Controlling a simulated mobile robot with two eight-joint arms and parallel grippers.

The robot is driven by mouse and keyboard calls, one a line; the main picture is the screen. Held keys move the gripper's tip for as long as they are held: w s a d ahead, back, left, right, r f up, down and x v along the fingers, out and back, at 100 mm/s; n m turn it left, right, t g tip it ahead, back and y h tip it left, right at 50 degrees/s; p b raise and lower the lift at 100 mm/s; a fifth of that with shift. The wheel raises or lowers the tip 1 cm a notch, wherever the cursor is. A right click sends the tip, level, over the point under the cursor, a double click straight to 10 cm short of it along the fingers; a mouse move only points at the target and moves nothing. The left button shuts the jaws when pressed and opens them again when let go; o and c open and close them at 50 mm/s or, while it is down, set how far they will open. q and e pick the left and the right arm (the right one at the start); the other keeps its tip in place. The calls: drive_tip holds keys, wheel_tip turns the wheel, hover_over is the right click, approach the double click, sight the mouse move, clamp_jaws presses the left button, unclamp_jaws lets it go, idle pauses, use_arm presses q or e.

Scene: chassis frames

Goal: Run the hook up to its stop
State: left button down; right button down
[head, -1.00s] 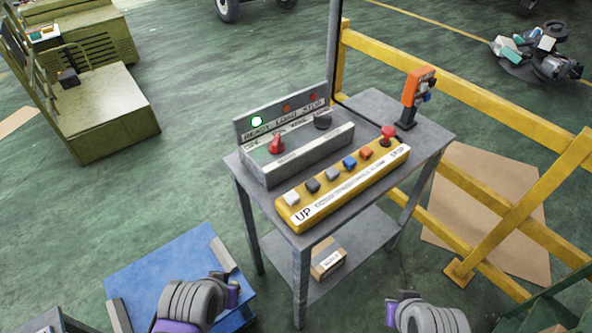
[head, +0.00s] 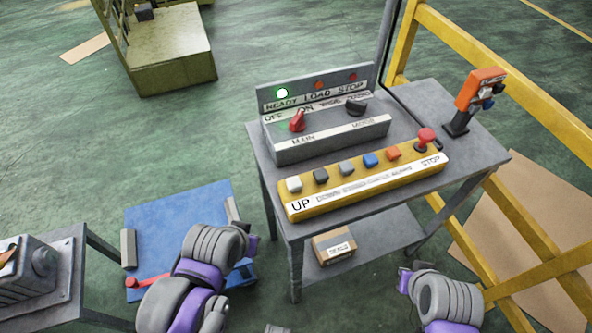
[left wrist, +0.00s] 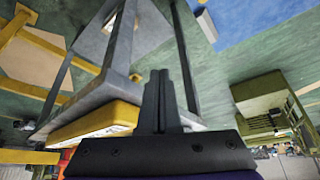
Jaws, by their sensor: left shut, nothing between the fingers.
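A yellow button box (head: 362,184) lies on the grey metal table (head: 485,150). Its white button (head: 293,185), at the left end, is beside the printed word UP. Black, grey, blue and orange buttons follow, then a red mushroom button (head: 426,137) near STOP. Behind stands a grey console (head: 335,138) with a red knob (head: 297,121) and a lit green READY lamp (head: 282,93). My left gripper (head: 252,246) is left of the table's front, apart from the buttons; its shut, empty fingers show in the left wrist view (left wrist: 161,95). My right gripper (head: 404,281) is low in front; its fingers are unclear. No hook is visible.
An orange handheld unit (head: 482,90) stands at the table's right end. A yellow railing (head: 510,85) runs behind and right. A carton (head: 334,246) sits on the lower shelf. A blue platform (head: 165,220) and a small side table (head: 65,300) are at left. Green floor lies beyond.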

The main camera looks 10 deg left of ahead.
use_arm(q)
wheel_tip(320, 180, up, 22)
drive_tip(key=n+g, duration=0.5)
drive_tip(key=n, duration=2)
hover_over(294, 182)
wheel_tip(294, 182, down, 14)
drive_tip(key=shift+b, duration=0.55)
